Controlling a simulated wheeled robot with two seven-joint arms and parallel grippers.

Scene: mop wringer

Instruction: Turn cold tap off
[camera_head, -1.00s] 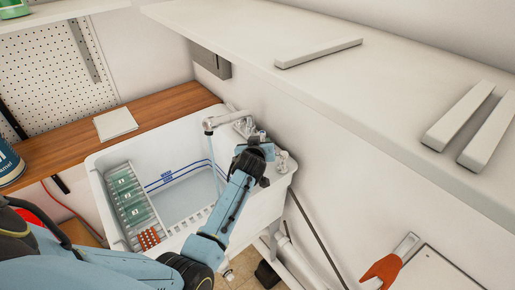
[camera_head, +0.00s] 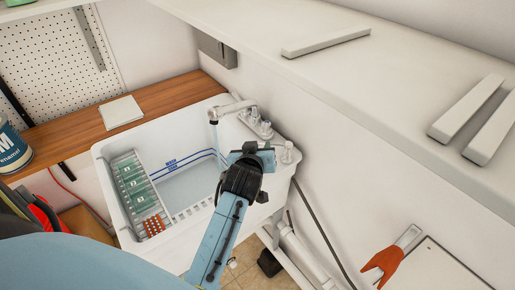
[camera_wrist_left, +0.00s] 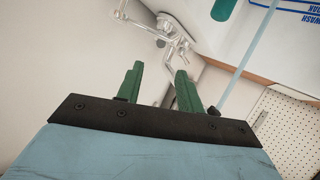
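A white utility sink (camera_head: 103,160) has a faucet (camera_head: 232,108) on its back right rim. A thin pale-blue water stream (camera_wrist_left: 250,45) shows in the left wrist view. Small tap knobs (camera_head: 265,128) sit beside the spout; I cannot tell which is the cold one. My left gripper (camera_head: 262,153) is over the sink's right rim, near the knobs. In the left wrist view its green fingers (camera_wrist_left: 160,75) are apart and empty, with the faucet fittings (camera_wrist_left: 172,32) beyond the tips. The fingers are mostly hidden in the head view. My right gripper is not in view.
A rack with green and orange items (camera_head: 137,193) stands inside the sink's left part. A white fitting (camera_head: 287,152) is on the rim right of the gripper. A white shelf (camera_head: 330,85) runs above along the wall. A wooden counter (camera_head: 75,133) is at left.

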